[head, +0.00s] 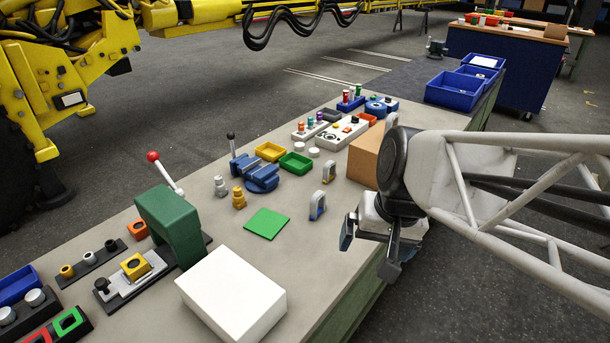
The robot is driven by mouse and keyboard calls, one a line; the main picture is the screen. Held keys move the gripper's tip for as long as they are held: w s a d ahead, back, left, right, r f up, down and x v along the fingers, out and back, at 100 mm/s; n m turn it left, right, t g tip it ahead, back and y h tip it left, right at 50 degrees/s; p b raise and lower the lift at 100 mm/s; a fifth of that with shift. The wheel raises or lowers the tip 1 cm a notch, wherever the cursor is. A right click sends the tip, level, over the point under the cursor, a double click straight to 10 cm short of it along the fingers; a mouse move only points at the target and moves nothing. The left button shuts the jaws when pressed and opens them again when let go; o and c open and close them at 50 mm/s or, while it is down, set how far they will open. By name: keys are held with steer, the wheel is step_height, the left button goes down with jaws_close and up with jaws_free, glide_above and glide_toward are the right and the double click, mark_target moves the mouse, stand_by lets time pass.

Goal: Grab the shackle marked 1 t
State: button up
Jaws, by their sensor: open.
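Two small grey shackle-like pieces stand upright on the bench (335,265). The nearer one (317,205) shows a blue patch, and the farther one (329,172) stands behind it. Both are too small for any marking to be read, so I cannot tell which is marked 1 t. My gripper (369,250) is open and seems empty. It is to the right of the nearer shackle, above the bench's right edge, and apart from both pieces.
A green square (266,223) lies flat left of the shackles. A white box (231,295) and a green lever press (170,225) stand nearer. A brown box (366,158) is behind my gripper. A blue vise (262,178) and yellow and green trays are farther left.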

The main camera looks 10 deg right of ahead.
steer(key=w+a+f+m+y, duration=0.4)
steer(key=w+m, duration=0.1)
steer(key=w, duration=0.4)
steer(key=m+t+y, duration=0.4)
steer(key=m+t, duration=0.3)
steer(key=m, duration=1.2)
glide_toward(318, 199)
steer(key=w+f, duration=0.1)
steer(key=w+a+f, duration=0.1)
steer(key=w+f, duration=0.1)
steer(key=shift+w, duration=0.3)
steer(key=shift+x, duration=1.25)
steer(key=shift+a, duration=0.1)
steer(key=shift+x, duration=2.55)
